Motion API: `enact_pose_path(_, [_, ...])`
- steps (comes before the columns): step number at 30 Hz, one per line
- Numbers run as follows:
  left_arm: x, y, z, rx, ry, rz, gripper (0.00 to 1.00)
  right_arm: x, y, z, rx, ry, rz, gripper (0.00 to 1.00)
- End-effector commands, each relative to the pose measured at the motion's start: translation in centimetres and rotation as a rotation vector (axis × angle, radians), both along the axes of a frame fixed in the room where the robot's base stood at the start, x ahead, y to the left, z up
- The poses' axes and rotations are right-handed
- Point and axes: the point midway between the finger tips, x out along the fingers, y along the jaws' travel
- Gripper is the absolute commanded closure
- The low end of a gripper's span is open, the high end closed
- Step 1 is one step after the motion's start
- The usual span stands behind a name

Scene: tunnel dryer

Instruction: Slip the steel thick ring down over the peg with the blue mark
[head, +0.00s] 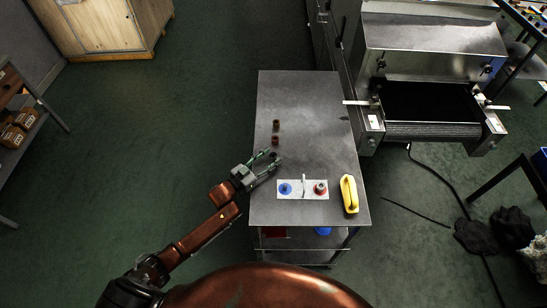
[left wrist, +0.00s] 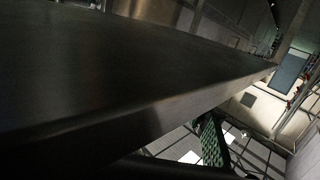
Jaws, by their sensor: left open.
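A white plate (head: 304,196) lies near the front of the grey table. It has a blue mark (head: 285,188) on its left and a red mark (head: 320,192) on its right, with a thin pale upright piece between them. A small grey round piece (head: 320,186), perhaps the steel thick ring, sits at the red mark; its exact shape is too small to tell. My left gripper (head: 270,162) is open, behind and left of the plate, apart from it. One green-padded finger (left wrist: 212,142) shows in the left wrist view. My right gripper is not in view.
Two small brown cylinders (head: 275,134) stand behind my left gripper. A yellow handled object (head: 349,194) lies right of the plate. The back of the table (head: 302,90) is clear. A conveyor dryer (head: 430,105) stands beyond the table's right edge.

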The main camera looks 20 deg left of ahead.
Motion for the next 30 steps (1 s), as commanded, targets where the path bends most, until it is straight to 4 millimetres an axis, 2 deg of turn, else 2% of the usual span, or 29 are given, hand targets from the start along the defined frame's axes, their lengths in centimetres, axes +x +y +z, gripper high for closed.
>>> enact_pose_path(4, [1.5,-0.8,0.0,0.0,-0.001,-0.001,0.56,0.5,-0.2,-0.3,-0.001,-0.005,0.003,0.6])
enact_pose_path(12, [1.7,-0.9,0.0,0.001,0.0,0.0,0.56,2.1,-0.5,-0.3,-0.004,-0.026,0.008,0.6])
enact_pose_path(30, [1.7,-0.9,0.0,0.001,0.0,0.0,0.97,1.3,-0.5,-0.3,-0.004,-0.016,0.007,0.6])
